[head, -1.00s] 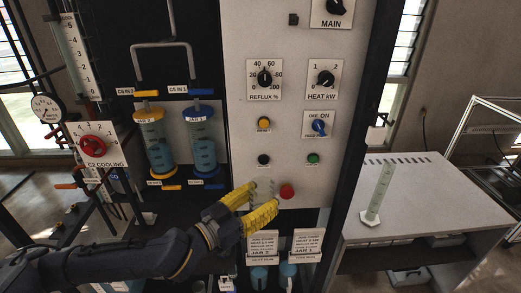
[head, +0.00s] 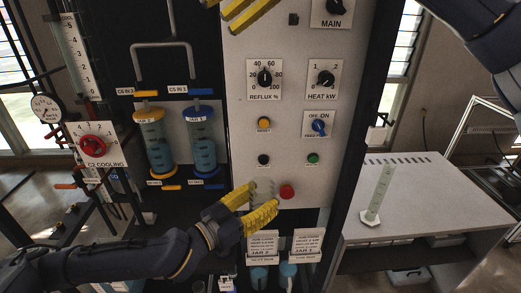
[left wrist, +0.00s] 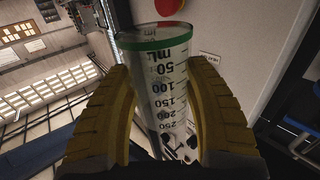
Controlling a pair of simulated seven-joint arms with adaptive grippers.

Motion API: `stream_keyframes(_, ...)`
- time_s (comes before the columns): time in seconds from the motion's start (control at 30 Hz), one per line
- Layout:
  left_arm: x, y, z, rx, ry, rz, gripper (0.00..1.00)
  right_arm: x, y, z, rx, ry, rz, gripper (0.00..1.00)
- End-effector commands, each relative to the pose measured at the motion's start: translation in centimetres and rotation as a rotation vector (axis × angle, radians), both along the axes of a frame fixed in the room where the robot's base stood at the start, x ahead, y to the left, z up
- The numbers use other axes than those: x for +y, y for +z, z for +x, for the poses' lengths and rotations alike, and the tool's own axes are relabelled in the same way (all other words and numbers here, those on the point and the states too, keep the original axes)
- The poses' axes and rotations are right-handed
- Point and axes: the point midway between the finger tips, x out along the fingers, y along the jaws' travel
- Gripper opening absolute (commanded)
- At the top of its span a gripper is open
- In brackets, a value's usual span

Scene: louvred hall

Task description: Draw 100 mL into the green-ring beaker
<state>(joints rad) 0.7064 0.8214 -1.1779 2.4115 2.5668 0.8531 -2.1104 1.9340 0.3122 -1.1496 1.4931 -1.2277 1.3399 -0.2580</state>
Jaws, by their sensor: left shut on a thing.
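The green-ring beaker (left wrist: 165,62) is clear, with a green band at one end and dark volume marks. It stands between the yellow fingers of my left gripper (left wrist: 165,118) in the left wrist view, and I see no liquid in it. In the head view my left gripper (head: 262,205) is shut on the beaker before the lower panel, beside the red button. A yellow-capped jar (head: 150,140) and a blue-capped jar (head: 201,140) hold bluish liquid, up and left of it. My right gripper (head: 250,13) shows only partly at the top edge; its opening is unclear.
The pale control panel (head: 285,215) carries knobs, buttons and the red button (head: 287,192). Orange and blue handles sit by the jars. Labelled cards (head: 306,243) stand below the panel. A graduated cylinder (head: 380,190) stands on the white bench (head: 430,190) at right.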

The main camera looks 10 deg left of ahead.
Motion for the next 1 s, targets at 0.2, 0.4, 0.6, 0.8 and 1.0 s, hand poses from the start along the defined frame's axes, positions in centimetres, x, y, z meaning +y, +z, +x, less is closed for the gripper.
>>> stream_keyframes(0.2, 0.0, 0.0, 0.0, 0.0, 0.0, 0.0, 0.24, 1.1, -10.8, 0.1, 0.025, -0.069, -0.359, 0.81)
stream_keyframes(0.4, 0.0, 0.0, 0.0, 0.0, 0.0, 0.0, 0.24, -0.8, -19.3, 0.8, 0.03, -0.172, -0.676, 0.81)
stream_keyframes(0.6, 0.0, 0.0, 0.0, 0.0, 0.0, 0.0, 0.24, -3.6, -24.4, 1.5, 0.022, -0.268, -0.9, 0.81)
stream_keyframes(0.8, 0.0, 0.0, 0.0, 0.0, 0.0, 0.0, 0.24, -5.4, -26.6, 1.9, 0.012, -0.324, -1.01, 0.81)
stream_keyframes(1.0, 0.0, 0.0, 0.0, 0.0, 0.0, 0.0, 0.24, -6.0, -28.2, 2.0, 0.01, -0.338, -1.039, 0.81)
